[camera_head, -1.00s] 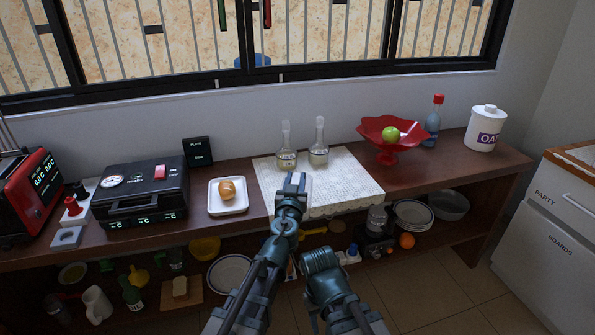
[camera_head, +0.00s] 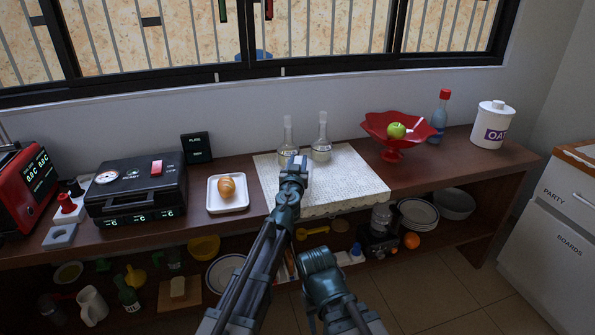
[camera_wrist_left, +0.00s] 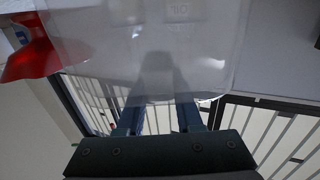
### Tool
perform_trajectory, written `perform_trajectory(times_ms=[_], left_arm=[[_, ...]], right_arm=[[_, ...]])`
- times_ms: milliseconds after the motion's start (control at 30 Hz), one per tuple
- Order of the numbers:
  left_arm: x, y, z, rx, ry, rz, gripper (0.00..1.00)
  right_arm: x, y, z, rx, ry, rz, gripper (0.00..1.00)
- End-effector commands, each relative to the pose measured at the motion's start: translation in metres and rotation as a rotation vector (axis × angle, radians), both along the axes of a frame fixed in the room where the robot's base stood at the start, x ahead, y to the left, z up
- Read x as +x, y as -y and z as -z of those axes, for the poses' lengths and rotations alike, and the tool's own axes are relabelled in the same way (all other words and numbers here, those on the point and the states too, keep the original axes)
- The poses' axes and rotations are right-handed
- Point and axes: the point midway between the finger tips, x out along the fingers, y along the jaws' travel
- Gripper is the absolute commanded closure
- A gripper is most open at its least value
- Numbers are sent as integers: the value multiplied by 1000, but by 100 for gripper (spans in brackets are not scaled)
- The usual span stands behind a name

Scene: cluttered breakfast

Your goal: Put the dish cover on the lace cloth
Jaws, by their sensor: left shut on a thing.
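The white lace cloth (camera_head: 345,188) lies on the wooden counter, its front edge hanging over. My left gripper (camera_head: 295,166) is over the left part of the cloth, in front of two glass flasks. In the left wrist view its fingers (camera_wrist_left: 160,112) are closed on a clear, see-through thing that fills the upper middle, which I take to be the dish cover (camera_wrist_left: 205,65). The cover is too transparent to make out in the head view. My right gripper is not seen; only a part of my arm shows at the bottom.
The flasks (camera_head: 322,146) stand at the cloth's back edge. A red bowl (camera_head: 383,127) with a green apple (camera_head: 396,130) is to the right. A white plate (camera_head: 214,203) with a bun is left. The front right of the cloth is clear.

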Motion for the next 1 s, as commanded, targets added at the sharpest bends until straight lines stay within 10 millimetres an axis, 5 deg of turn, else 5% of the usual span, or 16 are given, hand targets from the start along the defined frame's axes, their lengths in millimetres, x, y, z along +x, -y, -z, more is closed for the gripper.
perform_trajectory(times_ms=[100,533,567,700,1000], left_arm=[[0,-1,18,0,0,2,100],[0,0,21,0,0,2,100],[0,0,20,0,0,2,62],[0,0,19,0,0,3,37],[0,0,19,0,0,3,36]], right_arm=[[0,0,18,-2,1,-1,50],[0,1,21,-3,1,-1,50],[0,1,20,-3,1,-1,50],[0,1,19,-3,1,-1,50],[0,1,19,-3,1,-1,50]])
